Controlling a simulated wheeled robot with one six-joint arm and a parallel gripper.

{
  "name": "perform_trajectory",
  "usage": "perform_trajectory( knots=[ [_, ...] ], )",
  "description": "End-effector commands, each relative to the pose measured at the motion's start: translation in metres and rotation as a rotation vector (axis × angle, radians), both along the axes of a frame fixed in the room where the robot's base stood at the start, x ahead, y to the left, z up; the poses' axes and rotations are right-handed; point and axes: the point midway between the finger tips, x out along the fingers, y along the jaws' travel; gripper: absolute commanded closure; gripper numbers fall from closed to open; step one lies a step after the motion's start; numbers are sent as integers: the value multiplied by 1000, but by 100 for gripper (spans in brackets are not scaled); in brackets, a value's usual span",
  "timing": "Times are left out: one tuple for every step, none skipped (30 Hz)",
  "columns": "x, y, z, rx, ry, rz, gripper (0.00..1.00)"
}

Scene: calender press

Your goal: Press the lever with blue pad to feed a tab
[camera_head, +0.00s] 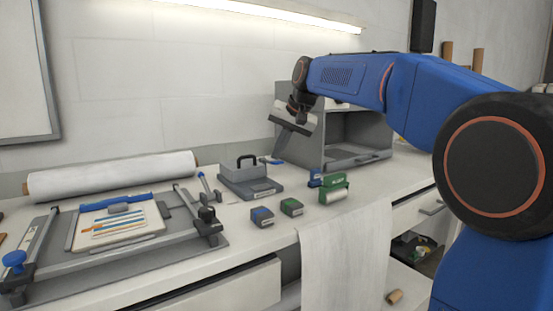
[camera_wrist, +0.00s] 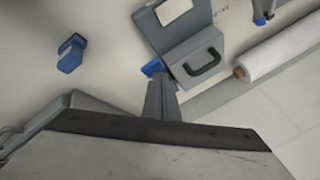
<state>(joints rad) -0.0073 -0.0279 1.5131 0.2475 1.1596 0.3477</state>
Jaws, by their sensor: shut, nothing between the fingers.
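The grey tab unit (camera_head: 250,185) with a black handle stands mid-counter. The blue pad (camera_head: 271,160) shows at its back right side in the head view; its lever is hard to make out. In the wrist view the same unit (camera_wrist: 185,50) is at top centre, with the blue pad (camera_wrist: 152,67) at its left edge. My gripper (camera_head: 290,125) is above and to the right of the unit. Its narrow fingers (camera_wrist: 162,84) are shut and empty, and overlap the picture just below the pad. I see no clear contact, and part of the pad may be hidden.
A blue dispenser (camera_head: 315,179) and a green one (camera_head: 333,190) stand to the right. A grey open cabinet (camera_head: 345,145) is behind my gripper. A white roll (camera_head: 112,176) and a press frame (camera_head: 190,245) fill the left.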

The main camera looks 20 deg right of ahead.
Motion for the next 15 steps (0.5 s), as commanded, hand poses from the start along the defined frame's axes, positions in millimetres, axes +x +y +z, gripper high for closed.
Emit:
perform_trajectory(
  knots=[
    [0,0,-1,0,0,0,100],
    [0,0,-1,0,0,0,100],
    [0,0,-1,0,0,0,100],
    [-1,0,-2,0,1,0,100],
    [-1,0,-2,0,1,0,100],
    [-1,0,-2,0,1,0,100],
    [-1,0,-3,0,1,0,100],
    [-1,0,-3,0,1,0,100],
    [-1,0,-3,0,1,0,100],
    [-1,0,-4,-1,1,0,100],
    [-1,0,-4,-1,1,0,100],
    [-1,0,-4,-1,1,0,100],
    [-1,0,-5,-1,1,0,100],
    [-1,0,-5,-1,1,0,100],
    [-2,0,-5,-1,1,0,100]
  ],
)
